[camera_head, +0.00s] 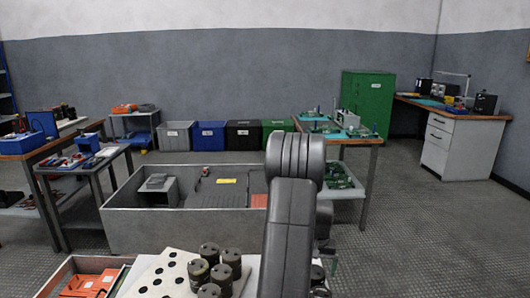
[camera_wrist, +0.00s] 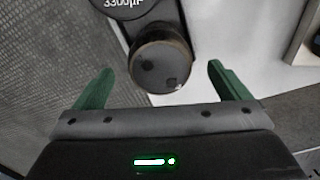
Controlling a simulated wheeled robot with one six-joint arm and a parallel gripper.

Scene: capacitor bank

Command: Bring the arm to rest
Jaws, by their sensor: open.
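Another capacitor (camera_wrist: 122,8), marked 3300µF, is cut by the top edge. In the head view several dark capacitors (camera_head: 230,258) stand on the near bench, left of my arm.
A white board with holes (camera_head: 160,270) and an open box with orange parts (camera_head: 90,284) lie at the near left. A large grey crate (camera_head: 150,232) stands beyond. A table with green boards (camera_head: 345,138) is behind my arm. Open floor (camera_head: 430,240) lies to the right.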

